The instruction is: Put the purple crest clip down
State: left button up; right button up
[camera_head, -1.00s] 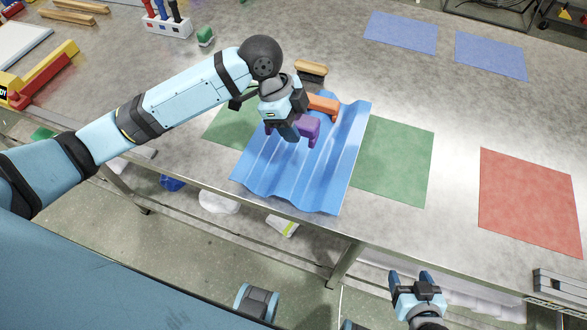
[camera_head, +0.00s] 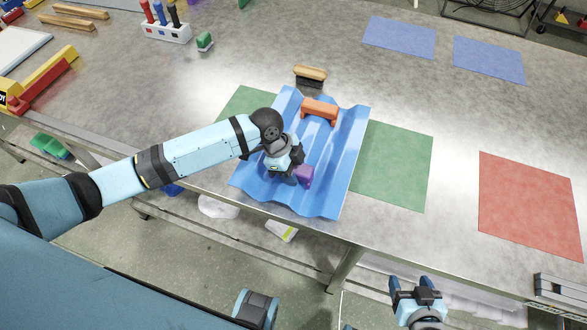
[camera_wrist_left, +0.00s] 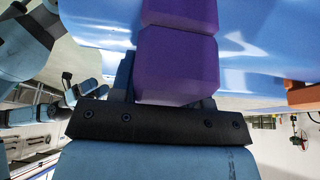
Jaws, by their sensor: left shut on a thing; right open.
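The purple crest clip (camera_head: 304,174) is at the near half of the blue corrugated sheet (camera_head: 340,170). My left gripper (camera_head: 293,176) is shut on it; the clip also shows between the fingers in the left wrist view (camera_wrist_left: 178,62). Whether the clip touches the sheet cannot be told, and part of it is hidden by the gripper. An orange clip (camera_head: 320,110) sits across the ridges at the sheet's far end. My right gripper (camera_head: 411,279) is open and empty, off the table's front edge.
Green mats (camera_head: 398,168) show on both sides of the sheet. A red mat (camera_head: 528,205) lies at right and blue mats (camera_head: 400,36) at the back. A brush (camera_head: 310,74) stands behind the sheet. The table's near edge is close to the sheet's front.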

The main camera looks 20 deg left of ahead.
pick_arm(q)
jog(key=shift+f, duration=0.2)
jog(key=shift+s+f, duration=0.1)
jog(key=shift+s+f, duration=0.2)
jog(key=shift+f, duration=0.1)
jog(key=o, duration=0.8)
jog(key=shift+f, duration=0.15)
jog(key=shift+o, duration=0.9)
jog(key=shift+f, duration=0.1)
jog(key=v, duration=1.3)
jog(key=shift+w+d+r, duration=0.25)
jog(key=shift+r, duration=0.2)
